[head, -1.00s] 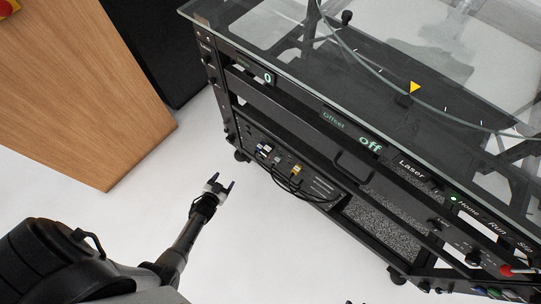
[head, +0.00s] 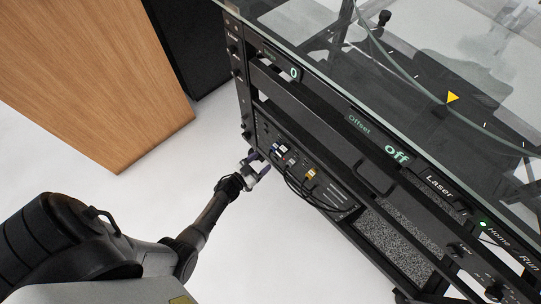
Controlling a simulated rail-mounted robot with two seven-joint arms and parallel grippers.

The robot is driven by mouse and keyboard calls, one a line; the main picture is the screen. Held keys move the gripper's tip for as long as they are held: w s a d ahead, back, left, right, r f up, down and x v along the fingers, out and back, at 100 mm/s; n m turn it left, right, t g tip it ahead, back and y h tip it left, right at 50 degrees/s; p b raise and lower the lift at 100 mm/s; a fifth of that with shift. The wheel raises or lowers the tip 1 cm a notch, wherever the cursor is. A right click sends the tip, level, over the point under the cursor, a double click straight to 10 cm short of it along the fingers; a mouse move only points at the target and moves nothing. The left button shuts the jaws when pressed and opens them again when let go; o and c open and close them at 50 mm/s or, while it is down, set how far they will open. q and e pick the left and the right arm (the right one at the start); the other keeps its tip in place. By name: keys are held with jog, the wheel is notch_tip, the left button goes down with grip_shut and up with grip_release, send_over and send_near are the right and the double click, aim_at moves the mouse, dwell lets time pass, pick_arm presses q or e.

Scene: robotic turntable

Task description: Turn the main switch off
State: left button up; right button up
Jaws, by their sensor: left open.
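The black turntable rack (head: 375,165) stands on the right under a glass top. My left gripper (head: 259,161) is open and empty, low in front of the rack's left end. Its fingers point toward the lower panel (head: 322,187), which carries blue, white and yellow connectors with dark cables. The fingertips overlap the panel's left edge in the picture; I cannot tell whether they touch it. A column of small dark knobs (head: 236,50) runs down the rack's left post. I cannot make out which control is the main switch. My right gripper is not in view.
A wooden cabinet (head: 90,75) and a black cabinet (head: 188,45) stand at the upper left. The white floor (head: 190,155) between them and the rack is clear. Dark cables (head: 310,198) hang in front of the lower panel. A handle (head: 375,178) sticks out farther right.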

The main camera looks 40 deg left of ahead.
pick_arm(q)
jog(key=shift+w+d+b, duration=0.15)
jog(key=shift+w+b, duration=0.4)
jog(key=shift+w, duration=0.85)
jog(key=shift+w+d+b, duration=0.1)
jog(key=shift+w+b, duration=0.4)
jog(key=shift+w, duration=0.9)
jog(key=c, duration=0.9)
